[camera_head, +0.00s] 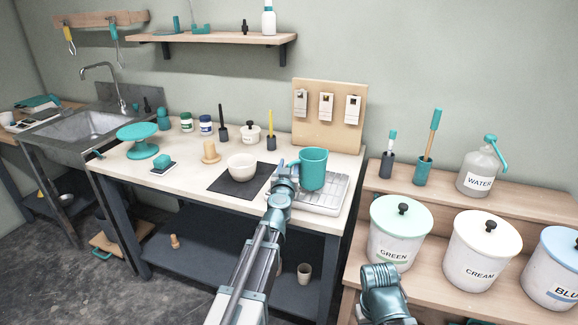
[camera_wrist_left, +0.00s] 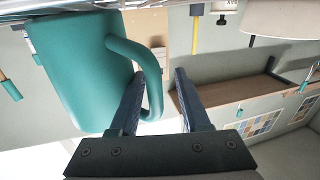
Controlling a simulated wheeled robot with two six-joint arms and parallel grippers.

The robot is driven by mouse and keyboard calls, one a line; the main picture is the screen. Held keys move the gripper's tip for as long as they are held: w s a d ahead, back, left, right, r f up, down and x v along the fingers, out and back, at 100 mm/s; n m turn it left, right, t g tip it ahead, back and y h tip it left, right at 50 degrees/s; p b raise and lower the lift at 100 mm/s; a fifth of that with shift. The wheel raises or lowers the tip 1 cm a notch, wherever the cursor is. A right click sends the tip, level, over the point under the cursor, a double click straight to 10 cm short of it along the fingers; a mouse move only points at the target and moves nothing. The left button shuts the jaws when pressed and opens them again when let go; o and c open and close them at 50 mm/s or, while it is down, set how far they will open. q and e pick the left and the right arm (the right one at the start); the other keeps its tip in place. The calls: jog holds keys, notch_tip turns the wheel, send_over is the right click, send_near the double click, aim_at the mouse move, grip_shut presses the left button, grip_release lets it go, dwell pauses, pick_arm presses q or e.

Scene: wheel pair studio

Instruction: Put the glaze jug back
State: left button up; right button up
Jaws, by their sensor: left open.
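The teal glaze jug (camera_head: 314,170) is upright at the metal rack tray (camera_head: 338,197) on the right end of the white worktable; it appears to stand on it. Its handle points left. My left gripper (camera_head: 287,172) is at the handle side of the jug. In the left wrist view the jug (camera_wrist_left: 85,75) fills the left side. My left gripper (camera_wrist_left: 158,95) is open there, with the outer bar of the handle showing between its fingers. The left finger overlaps the handle loop. I cannot tell whether either finger touches it. My right gripper does not show.
A white bowl (camera_head: 242,167) on a dark mat (camera_head: 222,185) stands left of the jug. A board with tags (camera_head: 330,115) stands behind it. On the right, a wooden stand holds a green bucket (camera_head: 400,236), a cream bucket (camera_head: 480,255) and a water bottle (camera_head: 480,172).

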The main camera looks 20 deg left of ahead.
pick_arm(q)
jog(key=s+d, duration=0.2)
jog(key=s, duration=0.9)
jog(key=shift+s+d, duration=0.15)
jog(key=shift+s, duration=0.25)
